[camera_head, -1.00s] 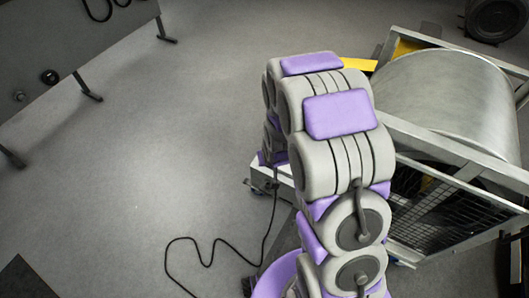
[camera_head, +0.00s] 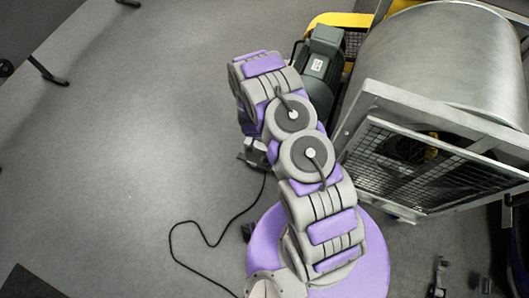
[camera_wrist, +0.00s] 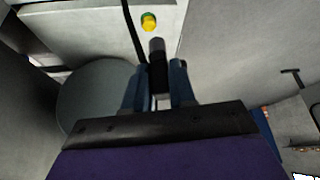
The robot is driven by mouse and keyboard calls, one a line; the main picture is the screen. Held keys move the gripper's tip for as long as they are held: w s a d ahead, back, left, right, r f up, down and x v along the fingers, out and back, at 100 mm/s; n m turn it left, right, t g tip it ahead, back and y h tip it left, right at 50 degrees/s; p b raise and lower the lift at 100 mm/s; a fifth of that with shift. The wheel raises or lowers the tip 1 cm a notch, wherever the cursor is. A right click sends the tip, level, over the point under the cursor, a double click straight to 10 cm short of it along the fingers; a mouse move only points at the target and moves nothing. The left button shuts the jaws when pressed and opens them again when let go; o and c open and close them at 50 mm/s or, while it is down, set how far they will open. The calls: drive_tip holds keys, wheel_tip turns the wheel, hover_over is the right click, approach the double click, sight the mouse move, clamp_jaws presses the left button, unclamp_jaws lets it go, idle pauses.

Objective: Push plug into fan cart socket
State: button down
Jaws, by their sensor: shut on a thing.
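My gripper (camera_wrist: 158,88) shows in the wrist view with its two blue fingers shut on the dark plug (camera_wrist: 157,72). The plug's grey end points away from me toward a pale panel (camera_wrist: 95,14). A round yellow-green fitting (camera_wrist: 149,22) sits on this panel, just beyond the plug's end in the picture. I cannot tell whether it is the socket, or whether the plug touches anything. In the head view my arm hides the gripper and plug. A black cable (camera_head: 207,243) runs from below the arm across the floor.
A metal frame (camera_head: 440,122) with mesh sides and a large drum (camera_head: 440,60) stands at the right in the head view. A dark green motor (camera_head: 322,68) is beside it, close to my arm. A black cord (camera_wrist: 131,30) hangs before the panel.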

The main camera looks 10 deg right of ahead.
drive_tip(key=shift+s+d+f+m+g+h+b, duration=0.2)
drive_tip(key=shift+s+f+m+b, duration=0.5)
drive_tip(key=shift+f, duration=2.65)
drive_tip(key=shift+s+d+f+m+h+b, duration=0.2)
drive_tip(key=shift+s+f, duration=0.85)
drive_tip(key=shift+f, duration=2.35)
drive_tip(key=shift+s+f+m+g+h+b, duration=0.1)
drive_tip(key=shift+s+f+m+h+b, duration=0.45)
drive_tip(key=shift+f, duration=2.8)
drive_tip(key=shift+s+f+n+y+b, duration=0.15)
drive_tip(key=shift+s+f+b, duration=0.1)
drive_tip(key=shift+f, duration=0.2)
drive_tip(key=shift+s+f+n+y+b, duration=0.1)
drive_tip(key=shift+s+f+b, duration=0.15)
drive_tip(key=shift+f, duration=0.15)
drive_tip(key=shift+f, duration=0.35)
drive_tip(key=shift+f, duration=0.1)
drive_tip(key=c, duration=0.8)
unclamp_jaws()
drive_tip(key=shift+c, duration=0.2)
